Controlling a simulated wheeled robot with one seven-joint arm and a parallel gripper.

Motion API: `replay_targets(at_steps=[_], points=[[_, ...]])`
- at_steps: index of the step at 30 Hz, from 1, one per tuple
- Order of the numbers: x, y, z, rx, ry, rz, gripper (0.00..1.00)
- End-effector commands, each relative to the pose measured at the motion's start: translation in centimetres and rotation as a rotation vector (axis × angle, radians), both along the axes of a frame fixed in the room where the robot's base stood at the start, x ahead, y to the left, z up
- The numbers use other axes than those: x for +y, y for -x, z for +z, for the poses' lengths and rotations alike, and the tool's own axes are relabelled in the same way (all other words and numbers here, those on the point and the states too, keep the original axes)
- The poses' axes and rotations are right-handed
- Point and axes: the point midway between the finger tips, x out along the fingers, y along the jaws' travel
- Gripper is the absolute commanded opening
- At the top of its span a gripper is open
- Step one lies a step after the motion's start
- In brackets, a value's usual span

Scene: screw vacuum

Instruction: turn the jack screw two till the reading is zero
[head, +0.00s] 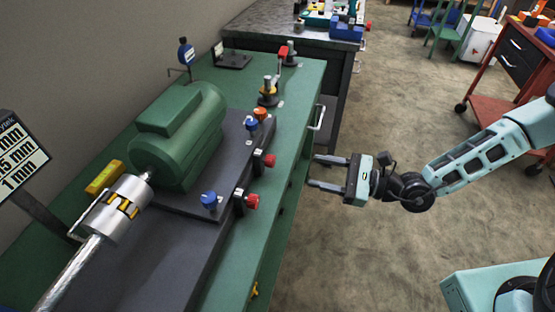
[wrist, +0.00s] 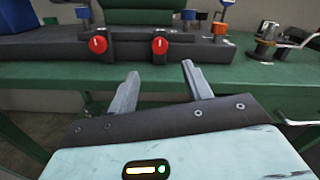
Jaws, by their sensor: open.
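Two red jack screw knobs, a far one (head: 269,160) and a near one (head: 251,201), stick out of the front side of the dark motor base. In the wrist view the left red knob (wrist: 98,44) and right red knob (wrist: 159,45) face me, each with a white mark. I cannot tell which is number two. The green motor (head: 180,135) sits on the base. A reading board (head: 18,160) at the left edge is cut off and shows "mm" lines. My gripper (head: 313,172) is open and empty, apart from the knobs; its fingers (wrist: 160,70) point towards them.
Blue knobs (head: 209,200) and an orange knob (head: 260,114) stand on the base. The green bench (head: 300,90) has a handle (head: 319,117) on its side near my fingers. A red-handled clamp (head: 282,57) stands further back.

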Motion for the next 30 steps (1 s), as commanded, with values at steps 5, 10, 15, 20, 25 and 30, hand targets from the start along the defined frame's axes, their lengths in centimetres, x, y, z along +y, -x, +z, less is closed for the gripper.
replay_targets(at_steps=[5,10,15,20,25,30], points=[[3.7,-1.2,0.1,0.000,-0.001,0.004,0.50],[6.9,-2.4,0.1,0.000,-0.001,0.004,0.50],[9.1,-3.2,0.0,-0.001,0.001,0.003,0.50],[10.2,-3.7,0.0,0.001,0.001,0.002,0.50],[10.5,-3.8,0.0,0.000,0.002,0.002,0.50],[10.4,-3.8,0.0,-0.001,0.001,0.001,0.47]])
